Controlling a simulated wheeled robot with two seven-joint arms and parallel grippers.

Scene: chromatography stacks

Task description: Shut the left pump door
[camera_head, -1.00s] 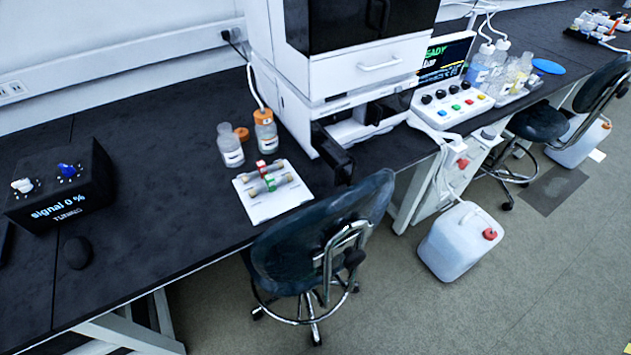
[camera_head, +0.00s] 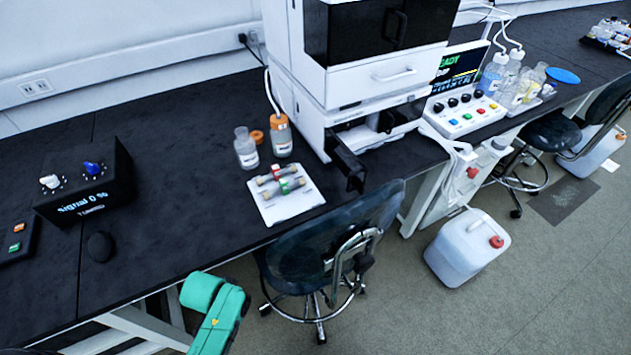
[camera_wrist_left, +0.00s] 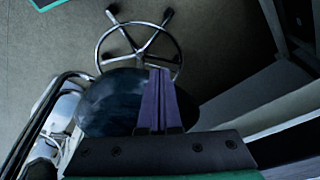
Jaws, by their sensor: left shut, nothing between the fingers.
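The left pump door (camera_head: 345,163) is a dark panel in the head view. It stands open, jutting out toward the front from the left side of the lower white pump unit (camera_head: 312,130) of the stack. Its far edge sticks out past the bench front, above the chair back. My left gripper (camera_wrist_left: 159,72) shows in the wrist view with its purple fingers together and empty, over the chair. In the head view only a green part of my left arm shows at the bottom, below the bench edge, left of the chair. My right gripper is not in view.
A dark chair (camera_head: 308,246) stands in front of the bench, close below the door. A white tray (camera_head: 305,203) with small columns and two bottles (camera_head: 246,148) lie left of the door. A white canister (camera_head: 466,248) stands on the floor at right.

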